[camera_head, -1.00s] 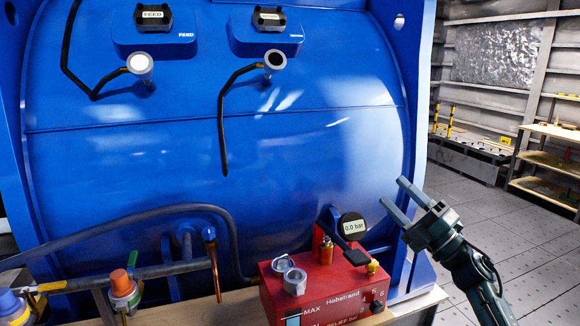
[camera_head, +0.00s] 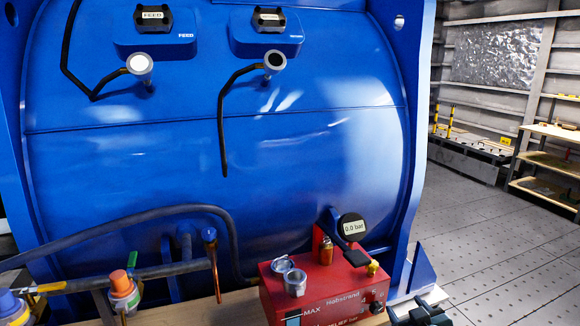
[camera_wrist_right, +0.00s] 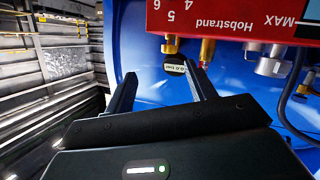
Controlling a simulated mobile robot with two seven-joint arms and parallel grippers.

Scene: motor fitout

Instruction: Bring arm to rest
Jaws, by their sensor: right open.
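My right gripper (camera_head: 420,308) shows only in part at the bottom edge of the head view, low and to the right of the red Hobstrand box (camera_head: 325,285). In the right wrist view its two dark fingers (camera_wrist_right: 160,88) stand apart with nothing between them. The red box hangs upside down at the top of that view (camera_wrist_right: 235,18), beyond the fingertips. My left gripper is in neither view.
A large blue tank (camera_head: 215,130) fills the middle. A gauge (camera_head: 353,227) reading 0.0 bar stands behind the red box. Pipes and valves (camera_head: 122,287) lie at the lower left. Open floor (camera_head: 475,230) and a shelf (camera_head: 550,165) are at the right.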

